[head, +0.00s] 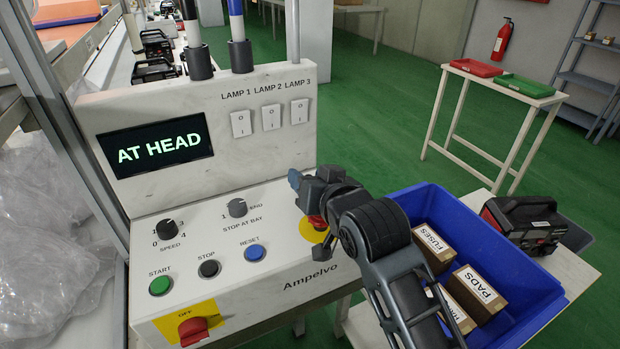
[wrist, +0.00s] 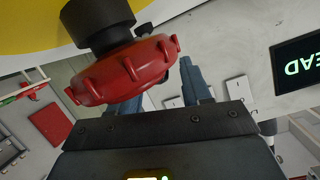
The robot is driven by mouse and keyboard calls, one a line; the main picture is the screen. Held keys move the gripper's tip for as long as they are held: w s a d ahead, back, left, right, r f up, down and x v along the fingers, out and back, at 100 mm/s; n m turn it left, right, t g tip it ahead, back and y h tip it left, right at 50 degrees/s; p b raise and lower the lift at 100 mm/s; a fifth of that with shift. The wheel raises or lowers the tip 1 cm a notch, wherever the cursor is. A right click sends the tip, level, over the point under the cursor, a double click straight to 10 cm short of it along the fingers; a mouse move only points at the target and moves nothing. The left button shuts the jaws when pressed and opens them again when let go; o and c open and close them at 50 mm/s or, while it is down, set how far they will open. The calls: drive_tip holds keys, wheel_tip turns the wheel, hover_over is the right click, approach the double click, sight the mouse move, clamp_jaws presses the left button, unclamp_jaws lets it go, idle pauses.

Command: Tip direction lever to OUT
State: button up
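My gripper (head: 300,182) is over the right part of the white control panel (head: 225,265), in front of its upright face. In the wrist view its two blue-grey fingers (wrist: 165,88) stand apart, with no held object visible between them. A red ribbed knob (wrist: 125,72) on a black stem sits above a yellow plate, close to the fingers and partly covering one. The red knob (head: 317,222) also shows in the head view, just below the gripper. I cannot make out a labelled direction lever; my gripper and arm hide part of the panel.
The display (head: 155,148) reads AT HEAD. Lamp switches (head: 271,117), a speed knob (head: 167,228), push buttons (head: 209,268) and a red OFF switch (head: 193,330) are on the panel. A blue crate (head: 535,318) with boxes stands at right, under my arm.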

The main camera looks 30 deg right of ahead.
drive_tip(key=shift+v, duration=3.9)
